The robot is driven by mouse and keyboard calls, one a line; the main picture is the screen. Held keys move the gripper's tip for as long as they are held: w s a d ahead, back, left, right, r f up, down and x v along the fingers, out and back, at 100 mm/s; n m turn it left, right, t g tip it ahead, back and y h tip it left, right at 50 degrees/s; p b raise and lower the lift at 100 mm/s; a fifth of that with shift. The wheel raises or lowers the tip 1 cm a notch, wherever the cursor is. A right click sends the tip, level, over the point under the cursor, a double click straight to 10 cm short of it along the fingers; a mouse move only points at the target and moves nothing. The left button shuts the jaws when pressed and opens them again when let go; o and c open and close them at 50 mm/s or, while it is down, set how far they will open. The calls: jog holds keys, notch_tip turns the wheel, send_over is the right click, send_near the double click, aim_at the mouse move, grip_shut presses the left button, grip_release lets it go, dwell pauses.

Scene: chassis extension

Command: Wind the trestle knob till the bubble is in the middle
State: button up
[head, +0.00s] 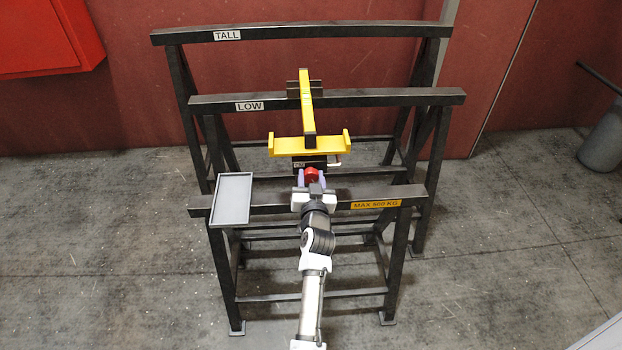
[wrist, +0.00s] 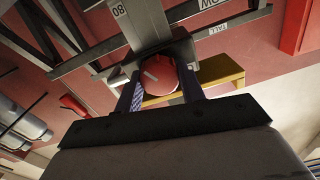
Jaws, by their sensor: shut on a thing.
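The red trestle knob (head: 312,175) sits below the yellow bracket (head: 305,148) on the trestle. My gripper (head: 312,181) is shut on the knob, a finger on each side. In the wrist view the red knob (wrist: 159,75) shows between the two fingers, with a pale line on its face. A yellow level bar (head: 307,100) runs from the bracket back over the beam marked LOW. The bubble cannot be made out in either view.
The beam marked TALL (head: 300,33) stands behind, the LOW beam (head: 380,97) in the middle and the front beam with a MAX 500 KG label (head: 376,204) nearest. A grey tray (head: 233,199) sits at the front beam's left end.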

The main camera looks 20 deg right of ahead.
jog(key=shift+m, duration=1.3)
jog(key=o, duration=1)
jog(key=shift+s, duration=0.1)
